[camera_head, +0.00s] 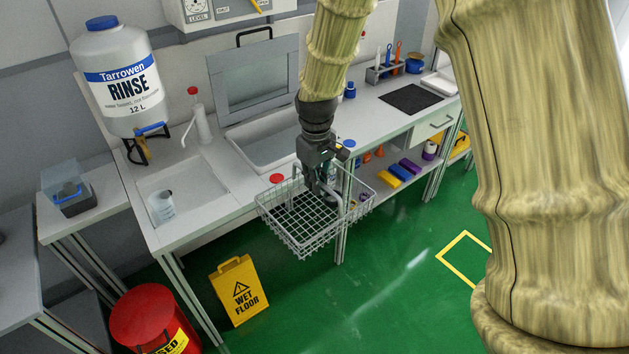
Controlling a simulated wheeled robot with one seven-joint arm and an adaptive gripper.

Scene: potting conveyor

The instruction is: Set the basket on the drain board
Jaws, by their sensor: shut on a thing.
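A grey wire basket (296,236) hangs from my gripper (329,192) in front of the bench, over the green floor. My gripper is shut on its raised wire handle, and the basket looks empty and slightly tilted in the picture. A pale recessed board (185,196) lies in the bench top to the left of the basket; it looks like the drain board. A small clear beaker with a pale label (162,208) stands on its left part. The basket is apart from this board.
A sink basin (262,147) with a raised grey lid (255,75) lies behind my gripper. A yellow wet-floor sign (240,290) and red bin (152,318) stand on the floor.

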